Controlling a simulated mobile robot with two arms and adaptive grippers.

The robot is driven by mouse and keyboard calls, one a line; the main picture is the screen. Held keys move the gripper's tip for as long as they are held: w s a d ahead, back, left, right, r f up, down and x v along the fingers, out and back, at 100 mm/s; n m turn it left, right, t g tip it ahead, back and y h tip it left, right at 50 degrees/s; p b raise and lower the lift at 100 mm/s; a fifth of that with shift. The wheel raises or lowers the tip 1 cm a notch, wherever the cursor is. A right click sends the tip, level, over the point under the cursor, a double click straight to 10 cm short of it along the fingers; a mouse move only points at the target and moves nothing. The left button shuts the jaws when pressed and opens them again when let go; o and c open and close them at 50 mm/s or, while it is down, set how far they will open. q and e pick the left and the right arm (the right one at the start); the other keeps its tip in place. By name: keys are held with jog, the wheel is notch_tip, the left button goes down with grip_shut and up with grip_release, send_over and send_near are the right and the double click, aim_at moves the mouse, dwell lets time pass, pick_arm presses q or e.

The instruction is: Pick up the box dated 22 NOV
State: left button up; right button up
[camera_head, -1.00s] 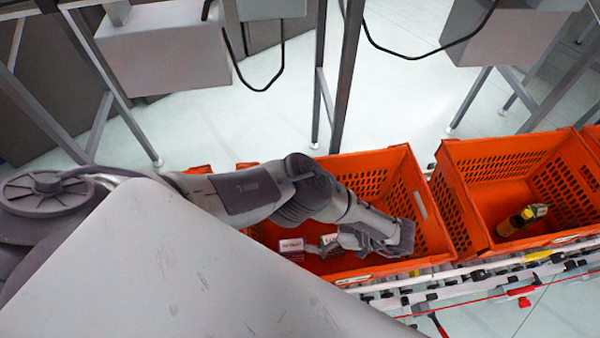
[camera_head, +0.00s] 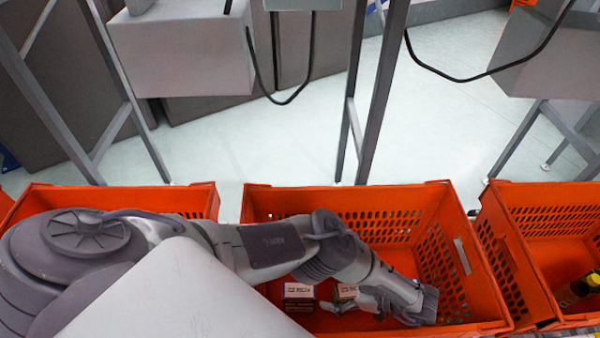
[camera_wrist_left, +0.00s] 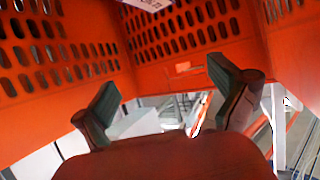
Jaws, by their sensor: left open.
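Two small boxes lie in the middle orange tote (camera_head: 262,205) in the head view. The left box (camera_head: 298,291) has a white face with dark print and a reddish lower part. The right box (camera_head: 346,290) is pale with some red, and my left gripper partly covers it. Neither date is readable. My left arm reaches over the tote, and the left gripper (camera_head: 347,306) is beside the right box, pointing left. In the left wrist view, its two dark fingers (camera_wrist_left: 160,90) are spread with nothing between them. My right gripper is not in view.
The tote's slotted walls (camera_wrist_left: 180,35) fill much of the left wrist view. Another tote (camera_head: 530,215) at right holds a yellow-capped bottle (camera_head: 585,287). Grey metal legs (camera_head: 375,95) stand behind.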

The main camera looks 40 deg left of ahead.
pick_arm(q)
jog(key=b, duration=0.6)
send_near(303, 289)
jog(key=a, duration=0.1)
jog(key=x, duration=0.3)
jog(key=shift+s+a+f, duration=0.1)
jog(key=shift+s+f, duration=0.05)
jog(key=shift+f, duration=0.1)
jog(key=shift+x, duration=2.4)
grip_shut()
